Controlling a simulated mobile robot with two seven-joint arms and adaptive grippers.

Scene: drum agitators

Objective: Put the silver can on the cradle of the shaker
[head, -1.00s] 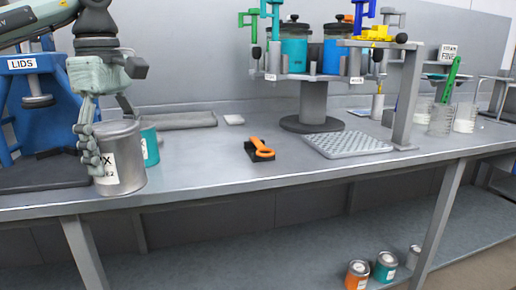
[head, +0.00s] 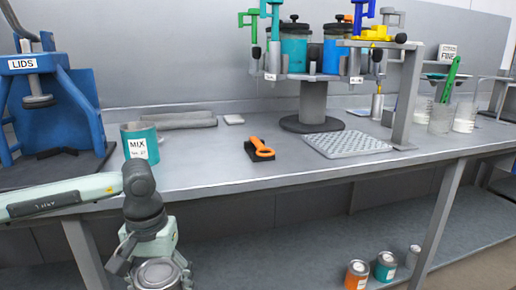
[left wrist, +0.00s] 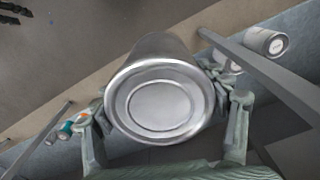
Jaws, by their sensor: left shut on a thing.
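The silver can (head: 158,275) is low in front of the bench, at the bottom edge of the head view. My left gripper (head: 150,252) is shut on it. In the left wrist view the can (left wrist: 158,100) fills the middle, its round lid end facing the camera, between the two fingers of the gripper (left wrist: 165,135). Its lower part is cut off in the head view. I cannot make out a shaker or its cradle in these frames. My right gripper is not in view.
On the bench (head: 220,170) stand a teal can labelled MIX (head: 140,143), a blue LIDS press (head: 60,100), an orange-handled tool (head: 260,150), a perforated mat (head: 345,145) and a dispenser carousel (head: 313,100). Small cans (head: 385,266) stand on the lower shelf. The bench's front middle is clear.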

